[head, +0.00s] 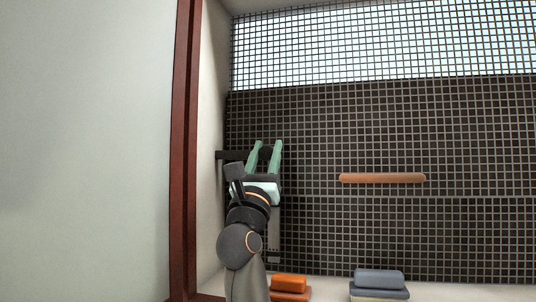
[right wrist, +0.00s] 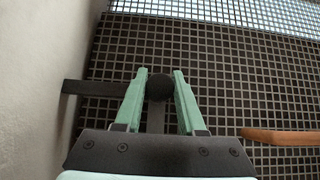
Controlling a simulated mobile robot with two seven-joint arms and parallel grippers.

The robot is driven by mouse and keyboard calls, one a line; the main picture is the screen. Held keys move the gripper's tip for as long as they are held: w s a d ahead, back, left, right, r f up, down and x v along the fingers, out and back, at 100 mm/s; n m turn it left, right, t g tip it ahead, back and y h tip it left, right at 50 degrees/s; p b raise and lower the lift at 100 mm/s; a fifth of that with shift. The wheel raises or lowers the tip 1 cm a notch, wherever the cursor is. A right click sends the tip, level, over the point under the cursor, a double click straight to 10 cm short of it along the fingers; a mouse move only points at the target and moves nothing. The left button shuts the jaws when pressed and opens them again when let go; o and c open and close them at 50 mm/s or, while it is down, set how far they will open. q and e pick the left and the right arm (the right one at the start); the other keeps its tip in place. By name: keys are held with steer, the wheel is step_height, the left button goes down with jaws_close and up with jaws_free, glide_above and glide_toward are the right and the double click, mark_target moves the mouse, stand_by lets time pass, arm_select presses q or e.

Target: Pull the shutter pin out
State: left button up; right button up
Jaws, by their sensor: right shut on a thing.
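The shutter pin shows in the right wrist view as a dark round knob (right wrist: 159,87) between two green fingers. My right gripper (right wrist: 160,80) is shut on this knob. In the head view the same gripper (head: 267,147) is at the left side of the dark mesh shutter (head: 330,130), its fingers pointing up the picture. A dark flat bar (right wrist: 88,87) runs left from beside the knob toward the wall. How deep the pin sits is hidden by the fingers. My left gripper is not in view.
A brown rounded bar (head: 382,178) lies across the mesh, right of my gripper. A bright mesh band (head: 380,45) spans the top. A dark red post (head: 185,150) and pale wall stand left. Orange (head: 290,284) and grey-blue (head: 379,280) blocks are at the bottom.

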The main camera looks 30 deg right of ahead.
jaws_close()
steer(key=shift+s+a, duration=0.15)
steer(key=shift+a, duration=0.1)
steer(key=shift+s+a, duration=0.25)
steer(key=shift+a, duration=0.05)
steer(key=o, duration=0.9)
jaws_free()
